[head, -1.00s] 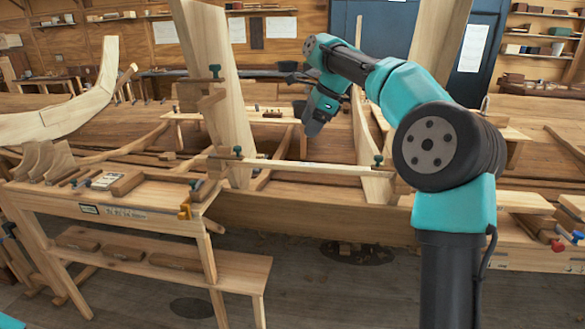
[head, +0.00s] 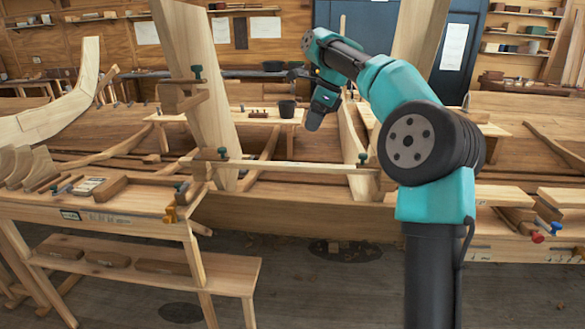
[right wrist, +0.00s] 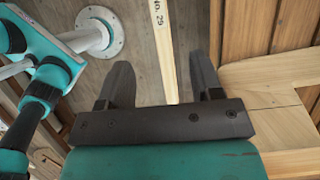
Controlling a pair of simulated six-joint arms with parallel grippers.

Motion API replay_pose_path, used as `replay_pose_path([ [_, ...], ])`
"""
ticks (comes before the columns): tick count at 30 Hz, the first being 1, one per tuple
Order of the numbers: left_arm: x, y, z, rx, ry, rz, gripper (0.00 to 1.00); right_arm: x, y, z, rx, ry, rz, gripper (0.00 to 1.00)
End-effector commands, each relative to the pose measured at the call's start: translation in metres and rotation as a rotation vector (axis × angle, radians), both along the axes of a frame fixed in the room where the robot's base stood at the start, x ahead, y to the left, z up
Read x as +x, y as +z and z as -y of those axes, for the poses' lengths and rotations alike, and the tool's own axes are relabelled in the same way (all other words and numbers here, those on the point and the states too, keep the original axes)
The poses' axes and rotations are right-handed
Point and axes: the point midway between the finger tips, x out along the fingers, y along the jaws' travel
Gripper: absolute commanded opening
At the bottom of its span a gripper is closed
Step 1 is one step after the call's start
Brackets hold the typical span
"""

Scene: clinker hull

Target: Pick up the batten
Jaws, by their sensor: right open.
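The batten (head: 290,166) is a long, thin, pale strip lying across the hull frames in the head view, with green-topped clamps near its ends. In the right wrist view a pale strip marked "No. 29" (right wrist: 163,35), which looks like the batten, runs between and beyond the fingers. My right gripper (head: 316,121) hangs above and behind the strip in the head view. In the right wrist view its two dark fingers (right wrist: 162,66) are apart, with nothing gripped. The strip's near end is hidden behind the gripper body. My left gripper is not in view.
A bench (head: 115,207) with tools, blocks and a yellow clamp stands at the left. A tall plank (head: 195,75) rises left of the batten. A dark cup (head: 287,108) sits on a board behind. Red and blue handled tools (head: 540,236) lie at the right.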

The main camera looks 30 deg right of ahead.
Motion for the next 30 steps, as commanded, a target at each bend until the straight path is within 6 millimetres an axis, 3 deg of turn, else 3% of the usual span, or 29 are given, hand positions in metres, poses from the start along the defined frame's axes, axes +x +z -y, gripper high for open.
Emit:
replay_pose_path([
  [15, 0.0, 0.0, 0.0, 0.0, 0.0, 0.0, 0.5, 0.018, -0.076, -0.025, 0.0, 0.001, -0.002, 0.6],
  [30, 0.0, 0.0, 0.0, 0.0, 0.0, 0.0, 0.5, 0.02, -0.085, -0.029, 0.0, 0.0, -0.001, 0.6],
])
